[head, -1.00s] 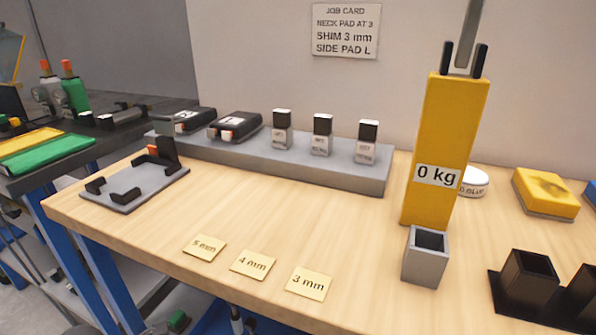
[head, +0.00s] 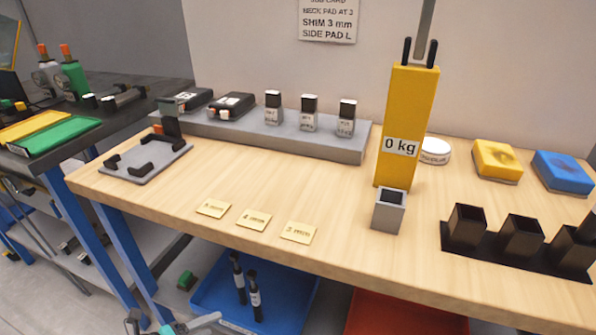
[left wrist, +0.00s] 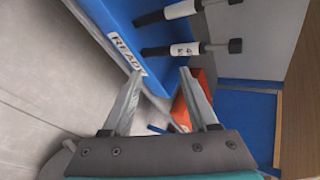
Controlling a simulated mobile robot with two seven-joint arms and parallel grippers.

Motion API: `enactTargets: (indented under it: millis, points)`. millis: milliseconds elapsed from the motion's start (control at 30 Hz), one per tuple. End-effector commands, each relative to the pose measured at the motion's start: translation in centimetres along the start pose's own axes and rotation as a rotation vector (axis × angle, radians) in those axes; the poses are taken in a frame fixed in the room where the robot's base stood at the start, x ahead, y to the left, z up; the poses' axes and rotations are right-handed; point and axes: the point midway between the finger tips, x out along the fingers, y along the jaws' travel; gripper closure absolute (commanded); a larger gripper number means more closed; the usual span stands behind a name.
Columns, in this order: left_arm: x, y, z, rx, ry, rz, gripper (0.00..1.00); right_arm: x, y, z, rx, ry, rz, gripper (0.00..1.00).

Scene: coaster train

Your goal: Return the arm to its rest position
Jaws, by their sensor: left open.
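My left gripper (head: 172,325) shows only in part at the bottom edge of the head view, low beside the bench front. In the left wrist view my left gripper (left wrist: 161,76) is open, with nothing between its fingers. The same blue tray (head: 290,290) shows below the bench in the head view. My right gripper is not in view.
The wooden bench (head: 330,190) carries a grey fixture plate (head: 145,165), a grey shelf (head: 270,140), three size cards, a yellow column (head: 408,110) reading 0 kg, a grey cup (head: 388,215) and a black holder (head: 475,255). A red tray (head: 400,315) is below.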

Motion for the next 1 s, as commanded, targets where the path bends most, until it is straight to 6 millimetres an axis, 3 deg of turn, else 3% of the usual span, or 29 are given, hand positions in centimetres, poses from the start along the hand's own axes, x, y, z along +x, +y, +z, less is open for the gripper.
enactTargets:
  millis: [167, 267, 367, 400, 533, 600, 733, 1000]
  points:
    - [-0.7, 5.4, 0.4, -0.576, -0.238, 0.032, 0.41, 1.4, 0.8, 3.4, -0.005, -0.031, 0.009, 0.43]
    - [-1.9, 10.1, -1.1, -0.898, -0.38, 0.083, 0.41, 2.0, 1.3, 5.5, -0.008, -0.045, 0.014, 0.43]
    - [-3.9, 15.4, -4.7, -1.219, -0.527, 0.165, 0.41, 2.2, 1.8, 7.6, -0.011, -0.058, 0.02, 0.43]
    - [-4.8, 17.4, -6.7, -1.346, -0.586, 0.203, 0.41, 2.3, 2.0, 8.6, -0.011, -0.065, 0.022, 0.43]
    - [-7.7, 22.2, -13.6, -1.674, -0.747, 0.328, 0.41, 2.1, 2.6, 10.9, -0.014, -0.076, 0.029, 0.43]
    - [-8.9, 23.7, -16.7, -1.798, -0.81, 0.381, 0.41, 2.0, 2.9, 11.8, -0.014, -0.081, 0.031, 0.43]
    - [-10.4, 25.1, -20.7, -1.939, -0.885, 0.45, 0.41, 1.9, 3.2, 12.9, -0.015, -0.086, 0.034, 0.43]
    - [-10.5, 25.2, -20.9, -1.945, -0.888, 0.454, 0.41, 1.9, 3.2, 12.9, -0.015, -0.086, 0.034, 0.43]
